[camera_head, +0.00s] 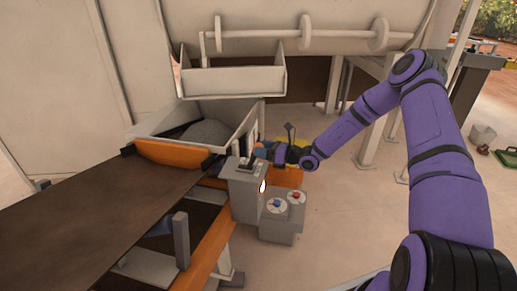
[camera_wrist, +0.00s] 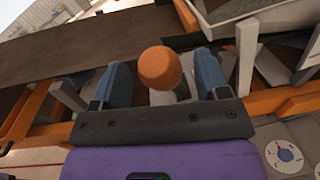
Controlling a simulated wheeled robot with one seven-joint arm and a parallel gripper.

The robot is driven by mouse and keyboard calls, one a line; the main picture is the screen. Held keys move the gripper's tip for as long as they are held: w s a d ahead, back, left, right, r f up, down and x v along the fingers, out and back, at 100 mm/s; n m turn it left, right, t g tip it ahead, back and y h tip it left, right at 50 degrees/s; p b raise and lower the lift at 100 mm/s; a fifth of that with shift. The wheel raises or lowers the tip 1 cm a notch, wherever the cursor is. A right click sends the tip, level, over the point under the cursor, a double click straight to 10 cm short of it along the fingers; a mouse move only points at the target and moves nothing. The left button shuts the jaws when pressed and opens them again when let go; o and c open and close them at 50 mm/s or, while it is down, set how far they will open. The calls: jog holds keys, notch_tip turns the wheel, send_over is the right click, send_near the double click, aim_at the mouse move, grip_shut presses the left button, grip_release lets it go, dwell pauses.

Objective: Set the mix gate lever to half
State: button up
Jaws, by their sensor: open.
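A lever with a round orange knob (camera_wrist: 160,67) stands in the middle of the wrist view, with a pale stem below it. I take it to be the mix gate lever; no label or marked setting is legible. My gripper (camera_wrist: 163,76) is open, with one blue finger on each side of the knob. A gap shows on both sides, so the fingers do not visibly grip it. In the head view my gripper (camera_head: 262,151) is small, beside the hopper and behind a grey post box. The orange knob cannot be made out there.
The grey post box (camera_head: 246,191) stands close to my gripper, with a low control box (camera_head: 282,215) carrying blue and red controls beside it. A hopper (camera_head: 246,121) holding grey material and a brown conveyor belt (camera_head: 95,218) lie to the left. Open floor (camera_head: 345,215) lies right.

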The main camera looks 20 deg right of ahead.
jog(key=shift+x, duration=0.85)
jog(key=c, duration=1.3)
jog(key=shift+o, duration=0.2)
jog(key=shift+w+a+r+g+h, duration=0.15)
jog(key=shift+w+a+g+h, duration=0.15)
jog(key=shift+a, duration=0.2)
jog(key=shift+w+a+r+g+h, duration=0.2)
jog(key=shift+w+a+g+h, duration=0.05)
jog(key=shift+a+h, duration=0.25)
jog(key=shift+w+a+r+g+h, duration=0.15)
jog(key=shift+w+a+g+h, duration=0.15)
jog(key=shift+a, duration=0.25)
jog(key=shift+w+a+g+h, duration=0.35)
jog(key=shift+w+a+h, duration=0.15)
jog(key=shift+a+h, duration=0.3)
jog(key=o, duration=1.3)
jog(key=shift+c, duration=0.2)
jog(key=shift+d, duration=0.1)
jog(key=v, duration=1)
jog(key=shift+s+d, duration=0.2)
